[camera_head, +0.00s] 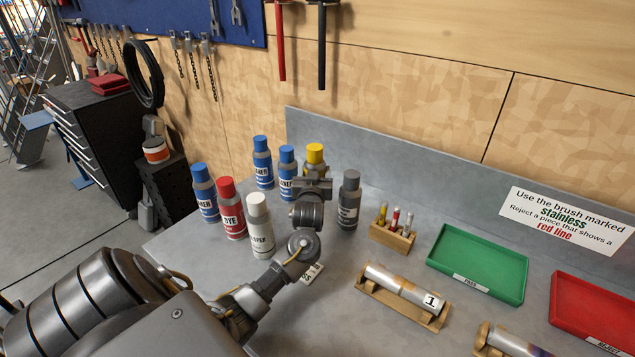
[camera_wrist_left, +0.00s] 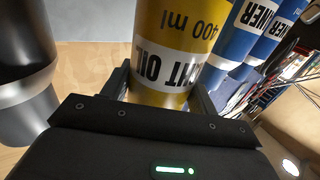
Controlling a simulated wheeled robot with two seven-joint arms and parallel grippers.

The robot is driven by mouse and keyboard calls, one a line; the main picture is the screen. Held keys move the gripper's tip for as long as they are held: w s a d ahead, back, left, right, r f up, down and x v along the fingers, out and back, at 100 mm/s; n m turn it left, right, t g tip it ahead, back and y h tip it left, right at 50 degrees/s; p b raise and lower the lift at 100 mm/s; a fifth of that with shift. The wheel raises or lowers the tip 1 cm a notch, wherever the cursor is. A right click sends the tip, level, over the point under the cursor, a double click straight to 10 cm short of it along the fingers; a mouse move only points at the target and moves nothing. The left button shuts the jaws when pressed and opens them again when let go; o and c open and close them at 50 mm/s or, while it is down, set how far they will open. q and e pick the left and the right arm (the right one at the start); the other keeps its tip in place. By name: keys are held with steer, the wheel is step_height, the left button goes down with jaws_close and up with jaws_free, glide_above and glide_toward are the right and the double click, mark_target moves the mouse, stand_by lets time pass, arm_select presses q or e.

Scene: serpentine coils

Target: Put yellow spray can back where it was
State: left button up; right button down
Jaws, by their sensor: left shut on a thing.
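The yellow spray can (camera_head: 315,155) shows in the head view only by its yellow cap and shoulder, behind my left gripper (camera_head: 313,181). In the left wrist view the can's yellow body (camera_wrist_left: 170,45), marked 400 ml, stands between the two fingers of my left gripper (camera_wrist_left: 160,88), which is shut on it. The can's base is hidden in the head view, so I cannot tell whether it touches the bench. My right gripper is in neither view.
Blue-capped cans (camera_head: 262,163) stand left of the yellow can, with a red can (camera_head: 231,208) and a white-capped can (camera_head: 260,226) nearer. A dark grey can (camera_head: 349,200) stands close on the right. A brush holder (camera_head: 392,238), green tray (camera_head: 478,262) and red tray (camera_head: 592,310) lie further right.

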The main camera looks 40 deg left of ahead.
arm_select(q)
steer(key=shift+w+a+f, duration=0.2)
steer(key=shift+w+f, duration=0.25)
steer(key=shift+f, duration=0.1)
steer(key=shift+w+a+f, duration=0.15)
steer(key=shift+w+f, duration=0.25)
steer(key=shift+f, duration=0.1)
step_height(320, 180, down, 2)
steer(key=shift+f+p, duration=0.1)
steer(key=shift+p, duration=0.75)
steer(key=shift+f, duration=0.4)
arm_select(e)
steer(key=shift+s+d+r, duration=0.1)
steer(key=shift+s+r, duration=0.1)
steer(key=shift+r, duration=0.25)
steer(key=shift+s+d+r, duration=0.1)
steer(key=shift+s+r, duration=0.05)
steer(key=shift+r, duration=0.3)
arm_select(q)
steer(key=shift+f, duration=0.15)
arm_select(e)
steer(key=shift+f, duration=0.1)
arm_select(q)
steer(key=o, duration=1.2)
